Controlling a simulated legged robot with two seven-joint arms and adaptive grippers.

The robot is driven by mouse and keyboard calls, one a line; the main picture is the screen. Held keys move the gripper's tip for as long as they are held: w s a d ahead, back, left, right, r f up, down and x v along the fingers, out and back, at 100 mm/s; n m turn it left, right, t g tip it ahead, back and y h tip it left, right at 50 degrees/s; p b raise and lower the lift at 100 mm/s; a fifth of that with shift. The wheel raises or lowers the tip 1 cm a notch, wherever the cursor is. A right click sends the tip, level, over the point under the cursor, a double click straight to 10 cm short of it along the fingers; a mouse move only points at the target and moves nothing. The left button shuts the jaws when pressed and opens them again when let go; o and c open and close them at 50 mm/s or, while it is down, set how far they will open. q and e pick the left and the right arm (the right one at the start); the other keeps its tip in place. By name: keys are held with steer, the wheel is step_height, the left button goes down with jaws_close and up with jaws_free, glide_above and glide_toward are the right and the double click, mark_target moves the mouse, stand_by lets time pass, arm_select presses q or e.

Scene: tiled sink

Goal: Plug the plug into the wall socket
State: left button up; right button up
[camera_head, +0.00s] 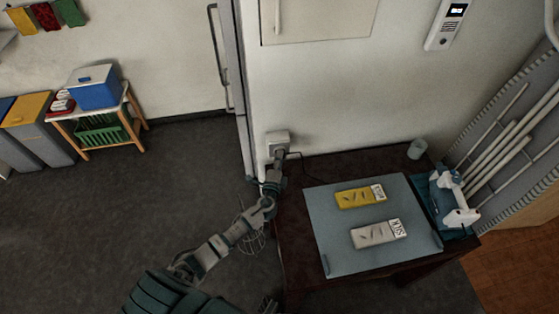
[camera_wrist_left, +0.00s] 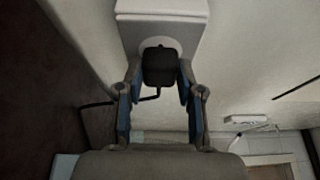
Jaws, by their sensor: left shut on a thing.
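The wall socket (camera_head: 277,138) is a pale box on the white wall, just above the back left corner of the dark table. In the left wrist view the socket (camera_wrist_left: 163,22) is at the top, with a round lighter face. My left gripper (camera_head: 280,155) reaches up to the socket. In the left wrist view its fingers (camera_wrist_left: 160,85) are shut on the black plug (camera_wrist_left: 160,66), which is right in front of the socket's round face. I cannot tell whether the plug is inserted. A dark cord runs left from the plug. My right gripper is not in view.
A dark table (camera_head: 290,220) carries a grey mat (camera_head: 325,215) with a yellow packet (camera_head: 358,197) and a white packet (camera_head: 372,235). A cup (camera_head: 417,149) stands at the back, and a blue and white device (camera_head: 453,195) at the right. Open floor lies left.

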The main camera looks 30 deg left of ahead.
arm_select(q)
steer(key=shift+w+a, duration=0.25)
steer(key=o, duration=1.2)
steer(key=shift+o, duration=0.2)
steer(key=v, duration=1.2)
steer(key=shift+f, duration=0.1)
